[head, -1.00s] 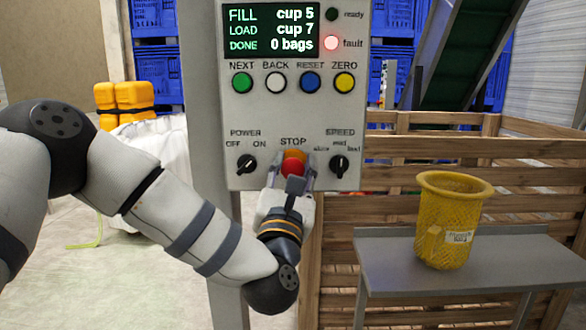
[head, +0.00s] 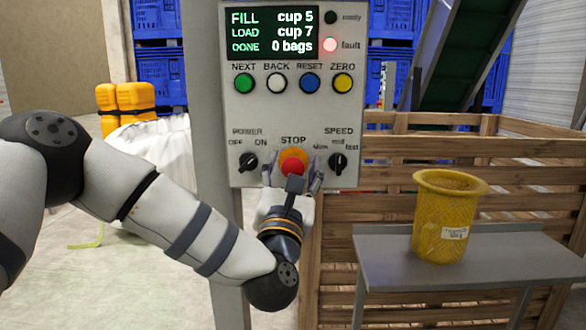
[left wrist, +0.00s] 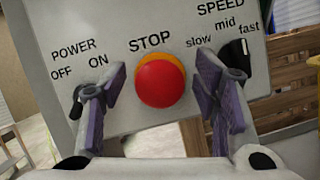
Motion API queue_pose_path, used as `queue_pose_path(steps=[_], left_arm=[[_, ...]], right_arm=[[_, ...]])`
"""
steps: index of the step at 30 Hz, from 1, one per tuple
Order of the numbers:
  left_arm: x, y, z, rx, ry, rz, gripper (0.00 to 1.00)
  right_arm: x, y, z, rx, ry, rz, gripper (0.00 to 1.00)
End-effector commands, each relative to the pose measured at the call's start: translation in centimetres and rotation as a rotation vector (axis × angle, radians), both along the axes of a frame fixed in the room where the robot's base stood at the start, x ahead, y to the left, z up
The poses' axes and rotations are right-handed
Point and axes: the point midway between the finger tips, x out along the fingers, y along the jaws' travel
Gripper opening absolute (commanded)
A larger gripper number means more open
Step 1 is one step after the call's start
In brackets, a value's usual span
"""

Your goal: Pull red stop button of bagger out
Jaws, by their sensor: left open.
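The red stop button (head: 293,161) sits on an orange ring low on the bagger's grey control panel (head: 262,118), under the word STOP. It also shows in the left wrist view (left wrist: 161,83), with the orange ring behind its upper edge. My left gripper (head: 292,173) is in front of and just below the button. Its fingers (left wrist: 162,98) are open, one on each side of the button, with visible gaps in the left wrist view. Nothing is between the fingers' pads except the view of the button. My right gripper is not in view.
The power knob (head: 248,162) and speed knob (head: 338,163) flank the button. A row of coloured buttons and a display (head: 270,32) are above. A yellow mesh basket (head: 447,215) stands on a grey table (head: 470,265) at the right, before a wooden crate (head: 400,176).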

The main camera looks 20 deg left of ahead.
Motion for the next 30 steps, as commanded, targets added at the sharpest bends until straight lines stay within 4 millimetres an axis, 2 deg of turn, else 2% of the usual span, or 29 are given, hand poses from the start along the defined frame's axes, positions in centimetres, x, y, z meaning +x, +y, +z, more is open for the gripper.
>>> queue_pose_path(steps=[5,8,14,18,30], left_arm=[[-0.9,-0.2,-0.5,0.000,0.003,-0.001,0.55],[-3.1,-0.6,-1.4,-0.002,0.006,-0.003,0.55],[-9.1,-1.7,-3.9,-0.001,0.008,-0.005,0.55],[-9.9,-2.5,-5.0,-0.015,0.028,-0.025,0.55],[-11.0,-1.9,-4.4,0.001,-0.001,0.001,0.55]], right_arm=[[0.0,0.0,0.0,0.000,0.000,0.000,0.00],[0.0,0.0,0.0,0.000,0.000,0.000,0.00],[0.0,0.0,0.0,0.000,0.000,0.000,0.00],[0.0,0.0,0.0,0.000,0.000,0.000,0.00],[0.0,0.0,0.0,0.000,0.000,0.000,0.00]])
